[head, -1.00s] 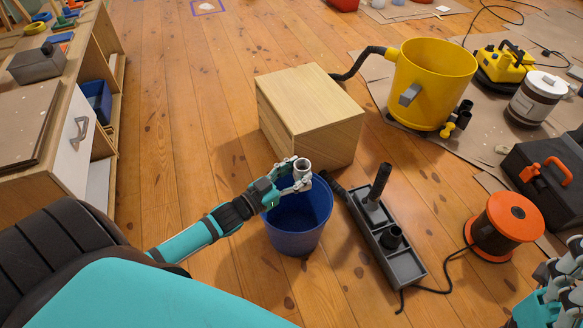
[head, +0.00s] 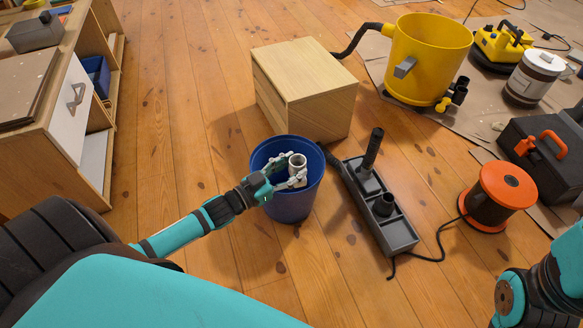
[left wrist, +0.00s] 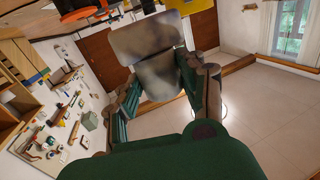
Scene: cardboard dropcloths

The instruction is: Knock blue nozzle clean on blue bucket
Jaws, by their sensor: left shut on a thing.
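The blue bucket (head: 287,207) stands on the wooden floor in front of the wooden box. My left gripper (head: 291,174) is shut on the nozzle (head: 297,161), which looks like a short pale grey tube rather than blue. The nozzle is over the bucket's opening, toward its right side; I cannot tell whether it touches the wall. In the left wrist view, the nozzle (left wrist: 155,70) shows blotchy grey between the fingers, and the bucket is not seen. My right arm shows at the lower right of the head view, its gripper out of sight.
The wooden box (head: 318,95) stands close behind the bucket. A grey tray (head: 399,236) with dark tubes lies just right of it. A yellow bucket (head: 432,50), an orange cable reel (head: 497,190) and a black toolbox (head: 535,140) stand further right. Floor at left is clear.

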